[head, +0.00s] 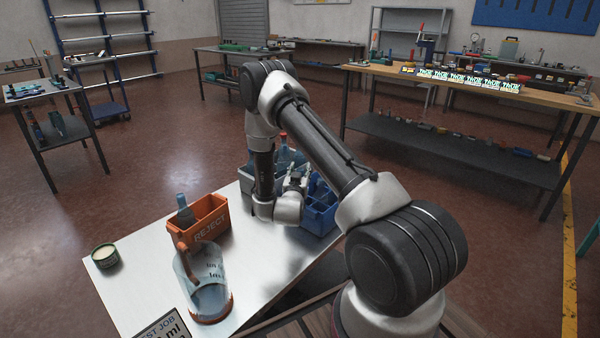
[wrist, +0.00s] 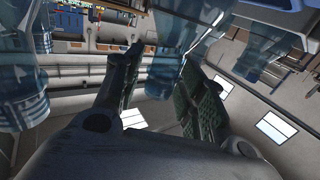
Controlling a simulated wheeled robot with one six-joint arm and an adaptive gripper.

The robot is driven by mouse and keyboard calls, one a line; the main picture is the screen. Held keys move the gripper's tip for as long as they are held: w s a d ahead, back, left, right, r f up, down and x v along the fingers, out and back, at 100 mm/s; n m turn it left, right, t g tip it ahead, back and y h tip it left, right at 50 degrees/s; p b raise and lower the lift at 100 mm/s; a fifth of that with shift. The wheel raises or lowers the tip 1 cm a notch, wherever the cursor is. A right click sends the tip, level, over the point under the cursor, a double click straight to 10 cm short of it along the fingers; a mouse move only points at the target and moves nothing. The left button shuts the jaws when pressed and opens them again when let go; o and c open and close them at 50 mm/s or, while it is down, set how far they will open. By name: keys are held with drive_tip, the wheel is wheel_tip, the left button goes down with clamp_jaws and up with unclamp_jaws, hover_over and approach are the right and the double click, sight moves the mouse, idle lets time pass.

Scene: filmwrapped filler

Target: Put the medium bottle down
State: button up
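My gripper (head: 294,184) is low over the blue crate (head: 322,218) on the metal table in the head view. In the wrist view my two fingers with green pads (wrist: 160,85) stand apart. A clear bluish bottle (wrist: 165,68) shows between and beyond them, with a narrow gap visible beside it; I cannot tell its size class. Other clear bluish bottles show at the left (wrist: 22,90) and right (wrist: 258,50) of the wrist view. In the head view, bottles (head: 284,157) stand in the crate behind my arm, which hides part of it.
An orange REJECT bin (head: 207,222) holds a bottle (head: 184,213) on the left of the table (head: 130,275). A clear jug (head: 208,285) with a brown handle stands in front. A small round tin (head: 105,256) is at the left edge. Bare table lies between jug and crate.

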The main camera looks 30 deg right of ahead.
drive_tip(key=shift+r, duration=0.15)
drive_tip(key=shift+s+a, duration=0.2)
drive_tip(key=v, duration=1.1)
drive_tip(key=w+a+r+g+y, duration=0.1)
drive_tip(key=w+a+r+y, duration=0.15)
drive_tip(key=r, duration=0.25)
drive_tip(key=w+a+r+g+y, duration=0.1)
drive_tip(key=w+r+y, duration=0.25)
drive_tip(key=r, duration=0.25)
drive_tip(key=s+a+r+n+g+y, duration=0.2)
drive_tip(key=s+a+r+y, duration=0.3)
drive_tip(key=r, duration=0.4)
drive_tip(key=s+d+r+n+g, duration=0.1)
drive_tip(key=s+r+g, duration=0.1)
drive_tip(key=s, duration=0.8)
drive_tip(key=s+d+r+n+g, duration=0.2)
drive_tip(key=s+r, duration=0.2)
drive_tip(key=s, duration=0.7)
drive_tip(key=s+d+r+n+g, duration=0.2)
drive_tip(key=s+r, duration=0.1)
drive_tip(key=s, duration=0.8)
drive_tip(key=shift+s+d+r, duration=0.2)
drive_tip(key=shift+r, duration=0.1)
